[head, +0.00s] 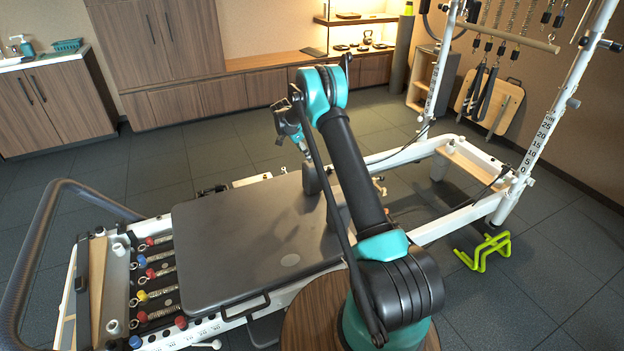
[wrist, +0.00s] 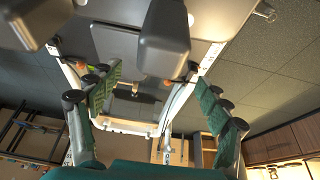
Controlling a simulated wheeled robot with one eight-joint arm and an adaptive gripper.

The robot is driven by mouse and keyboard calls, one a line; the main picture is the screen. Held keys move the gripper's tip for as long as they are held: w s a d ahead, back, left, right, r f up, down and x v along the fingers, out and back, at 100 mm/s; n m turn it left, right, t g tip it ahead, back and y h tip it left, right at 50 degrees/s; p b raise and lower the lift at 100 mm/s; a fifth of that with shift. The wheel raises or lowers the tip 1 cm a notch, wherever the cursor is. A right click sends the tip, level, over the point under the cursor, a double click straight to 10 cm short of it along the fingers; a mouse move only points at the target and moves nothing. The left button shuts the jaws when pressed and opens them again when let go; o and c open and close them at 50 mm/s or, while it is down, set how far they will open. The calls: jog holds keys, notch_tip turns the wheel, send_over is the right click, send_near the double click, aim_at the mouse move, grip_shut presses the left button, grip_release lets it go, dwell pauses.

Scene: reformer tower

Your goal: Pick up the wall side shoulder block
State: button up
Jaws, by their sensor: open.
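The wall side shoulder block (head: 312,178) is a dark grey rounded pad standing on the far side of the carriage, at its right end. In the wrist view, this block (wrist: 165,42) appears large at the top centre. The other shoulder block (wrist: 32,18) is at the top left of the wrist view; my arm mostly hides it in the head view. My gripper (head: 290,132) is above the carriage, up and left of the wall side block. In the wrist view, my gripper (wrist: 160,78) has its green fingers wide apart, with nothing held between them.
The grey carriage (head: 230,235) is clear on its left. White frame rails (head: 432,231) and tower posts (head: 545,125) stand to the right. A round wooden stool (head: 308,315) is in front, a green metal stand (head: 485,252) on the floor at right. Cabinets (head: 160,45) line the back wall.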

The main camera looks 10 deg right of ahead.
aim_at(311, 164)
jog(key=x, duration=0.7)
jog(key=shift+f, duration=0.1)
jog(key=x, duration=0.4)
jog(key=shift+w+d, duration=0.3)
jog(key=shift+d, duration=0.1)
jog(key=shift+d+f, duration=0.15)
jog(key=shift+f, duration=0.3)
jog(key=shift+c, duration=0.3)
grip_shut()
